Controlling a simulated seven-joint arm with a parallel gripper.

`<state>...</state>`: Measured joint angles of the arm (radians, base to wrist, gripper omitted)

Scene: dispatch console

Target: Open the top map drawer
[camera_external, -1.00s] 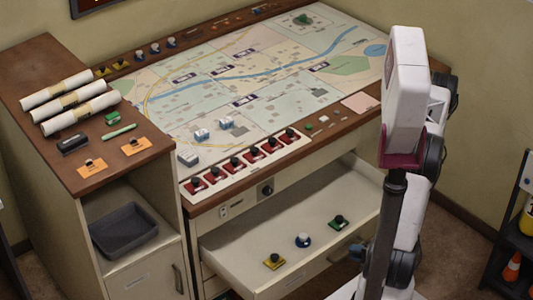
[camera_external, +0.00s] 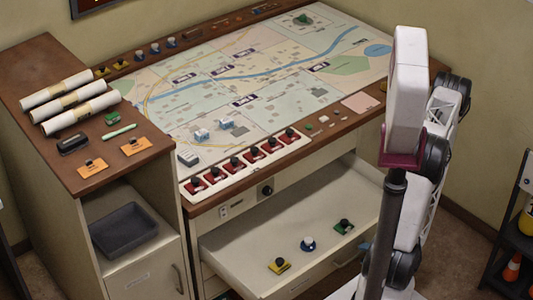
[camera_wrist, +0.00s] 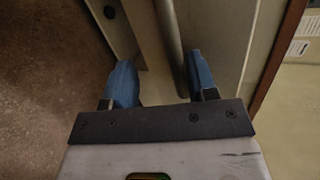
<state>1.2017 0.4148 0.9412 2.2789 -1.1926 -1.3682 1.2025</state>
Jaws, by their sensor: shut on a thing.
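The map drawer (camera_external: 245,247) stands well out from the desk below the map table in the external view. Its pale inside shows, with a yellow-based knob (camera_external: 279,265), a blue knob (camera_external: 308,245) and a green-based knob (camera_external: 344,227) lying in it. My gripper (camera_wrist: 160,70) has blue fingers on either side of a grey handle bar (camera_wrist: 168,35) and the drawer front in the wrist view. It is shut on the drawer handle. In the external view my arm hides most of the gripper and the drawer's right front corner.
The map table (camera_external: 270,75) lies above the drawer, with a strip of red switches (camera_external: 245,163) along its front edge. A side cabinet (camera_external: 75,165) with a dark tray (camera_external: 123,230) stands at left. A dark shelf (camera_external: 510,240) stands at far right.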

